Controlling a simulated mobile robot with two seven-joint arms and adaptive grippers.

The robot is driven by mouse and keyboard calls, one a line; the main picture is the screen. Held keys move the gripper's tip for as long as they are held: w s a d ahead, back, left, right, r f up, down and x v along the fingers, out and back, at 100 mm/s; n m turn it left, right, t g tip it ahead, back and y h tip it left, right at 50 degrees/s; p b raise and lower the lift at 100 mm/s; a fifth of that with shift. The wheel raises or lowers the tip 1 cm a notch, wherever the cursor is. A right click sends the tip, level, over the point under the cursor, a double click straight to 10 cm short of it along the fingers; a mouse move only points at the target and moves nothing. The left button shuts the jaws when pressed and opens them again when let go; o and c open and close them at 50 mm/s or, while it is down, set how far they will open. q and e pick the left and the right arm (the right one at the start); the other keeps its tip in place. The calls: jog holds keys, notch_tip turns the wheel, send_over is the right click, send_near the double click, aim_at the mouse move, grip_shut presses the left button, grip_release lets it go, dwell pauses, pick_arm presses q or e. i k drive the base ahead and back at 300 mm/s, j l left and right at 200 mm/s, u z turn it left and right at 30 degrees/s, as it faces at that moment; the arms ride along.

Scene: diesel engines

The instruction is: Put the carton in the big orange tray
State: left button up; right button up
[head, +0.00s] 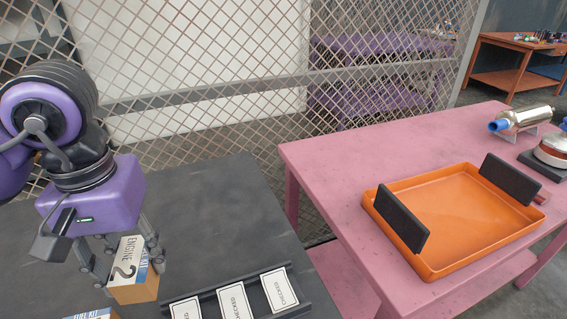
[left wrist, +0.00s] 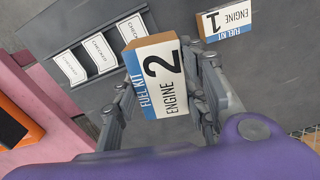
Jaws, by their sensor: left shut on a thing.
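A carton marked Engine 2 (head: 134,287), brown with a white and blue label, is between the fingers of my left gripper (head: 122,268), over the dark table at the left. My left gripper is shut on it. In the left wrist view the carton (left wrist: 163,77) fills the middle, with the fingers on both sides of it. The frames do not show clearly how far it is above the table. The big orange tray (head: 462,207) is empty, with a black upright plate at each end, on the pink table to the right. My right gripper is out of view.
A second carton, marked Engine 1 (left wrist: 228,20), lies on the dark table (head: 215,200). A black rack (head: 245,303) holds white Checked cards. A gap separates the two tables. Metal engine parts (head: 520,120) stand behind the tray. A mesh fence (head: 210,85) closes the back.

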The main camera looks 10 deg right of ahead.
aim_at(470, 207)
jog(key=z, duration=1.1)
jog(key=i+l+z, duration=0.4)
jog(key=i+l, duration=0.2)
jog(key=i, duration=0.15)
jog(key=i+l, duration=0.4)
jog(key=i, duration=0.15)
